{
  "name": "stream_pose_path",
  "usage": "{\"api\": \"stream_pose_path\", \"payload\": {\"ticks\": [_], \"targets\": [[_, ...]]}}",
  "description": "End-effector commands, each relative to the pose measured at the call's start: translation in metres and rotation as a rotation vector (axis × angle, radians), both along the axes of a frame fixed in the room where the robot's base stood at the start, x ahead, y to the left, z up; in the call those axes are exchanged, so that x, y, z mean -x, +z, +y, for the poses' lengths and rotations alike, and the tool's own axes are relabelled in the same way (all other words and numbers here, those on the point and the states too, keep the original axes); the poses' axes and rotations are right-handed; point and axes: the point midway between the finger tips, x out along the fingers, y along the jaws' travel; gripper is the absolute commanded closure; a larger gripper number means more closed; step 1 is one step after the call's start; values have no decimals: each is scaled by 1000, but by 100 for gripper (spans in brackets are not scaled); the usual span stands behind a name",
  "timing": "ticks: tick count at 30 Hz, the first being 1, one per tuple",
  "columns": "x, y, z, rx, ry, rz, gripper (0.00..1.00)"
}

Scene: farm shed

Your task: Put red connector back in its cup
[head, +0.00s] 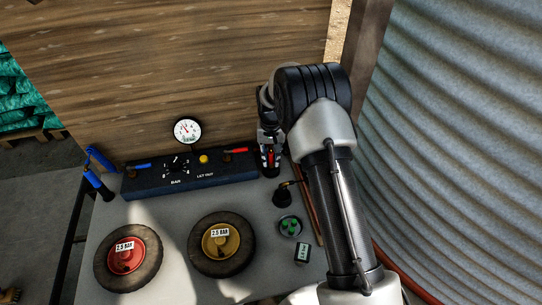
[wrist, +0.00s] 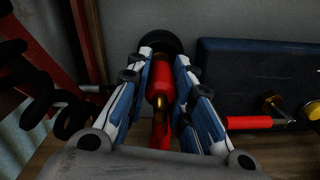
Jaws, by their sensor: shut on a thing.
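My gripper (head: 268,154) is at the right end of the dark control panel, pointing down. In the wrist view my gripper (wrist: 161,62) is shut on the red connector (wrist: 159,88), with a finger on each side of it. The connector's red body and a brass part show between the fingers. A round black cup (wrist: 161,41) shows just beyond the fingertips, in line with the connector. The cup (head: 269,172) is also partly visible below my gripper in the head view. I cannot tell whether the connector's tip is inside it.
The panel (head: 185,178) with gauge and levers stands close left of my gripper. A black fitting (head: 282,195), a dish of green caps (head: 290,226) and a small box (head: 302,254) lie nearer. Two wheels (head: 150,262) (head: 246,250) lie in front. A corrugated wall (head: 455,130) bounds the right.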

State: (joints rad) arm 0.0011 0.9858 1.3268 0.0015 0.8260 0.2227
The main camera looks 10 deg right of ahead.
Motion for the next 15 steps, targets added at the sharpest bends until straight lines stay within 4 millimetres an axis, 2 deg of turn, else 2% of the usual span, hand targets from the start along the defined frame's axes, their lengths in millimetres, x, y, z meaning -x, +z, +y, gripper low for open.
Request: {"api": "stream_pose_path", "payload": {"ticks": [15], "targets": [[0, -3, 0, 0, 0, 0, 100]]}}
